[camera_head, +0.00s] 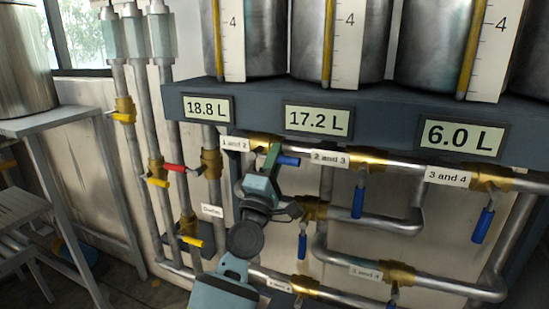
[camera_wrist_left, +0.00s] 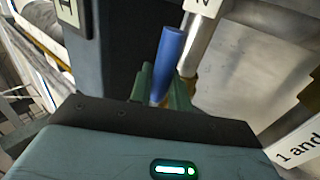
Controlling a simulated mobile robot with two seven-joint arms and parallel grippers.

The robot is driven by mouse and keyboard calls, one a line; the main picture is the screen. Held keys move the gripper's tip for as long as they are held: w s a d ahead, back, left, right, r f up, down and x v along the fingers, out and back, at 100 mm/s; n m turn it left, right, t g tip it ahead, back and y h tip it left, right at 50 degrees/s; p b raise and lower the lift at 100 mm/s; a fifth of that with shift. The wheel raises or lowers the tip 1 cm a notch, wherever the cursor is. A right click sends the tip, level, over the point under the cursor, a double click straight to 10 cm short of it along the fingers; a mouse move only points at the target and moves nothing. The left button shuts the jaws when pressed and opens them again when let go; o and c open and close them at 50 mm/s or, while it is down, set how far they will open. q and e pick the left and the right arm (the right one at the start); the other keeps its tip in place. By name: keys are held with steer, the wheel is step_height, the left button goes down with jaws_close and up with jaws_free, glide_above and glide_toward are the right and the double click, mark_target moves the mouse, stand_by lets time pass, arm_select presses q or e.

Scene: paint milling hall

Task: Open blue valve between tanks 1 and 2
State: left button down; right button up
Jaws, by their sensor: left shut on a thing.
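The blue valve handle (camera_head: 289,161) under the "1 and 2" label (camera_head: 235,144) points right, roughly along its pipe. Its brass valve body (camera_head: 262,139) is partly hidden behind my left gripper (camera_head: 273,157). My left gripper comes up from below, and its green fingers are shut on the handle. In the left wrist view the blue handle (camera_wrist_left: 170,52) stands out between the green fingers (camera_wrist_left: 162,90). My right gripper is not in view.
Blue handles at "2 and 3" (camera_head: 358,197) and "3 and 4" (camera_head: 483,224) hang down. A red handle (camera_head: 175,168) and yellow handles (camera_head: 157,182) sit on pipes to the left. Readouts (camera_head: 318,120) are fixed above. Lower pipes (camera_head: 345,262) run close to my arm.

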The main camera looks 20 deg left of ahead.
arm_select(q)
steer(key=shift+r, duration=0.15)
stand_by(0.3)
steer(key=c, duration=1.6)
jaws_free()
steer(key=shift+o, duration=1.2)
steer(key=v, duration=0.7)
steer(key=shift+s+f+b, duration=0.25)
steer(key=shift+s+b, duration=0.1)
steer(key=shift+b, duration=0.05)
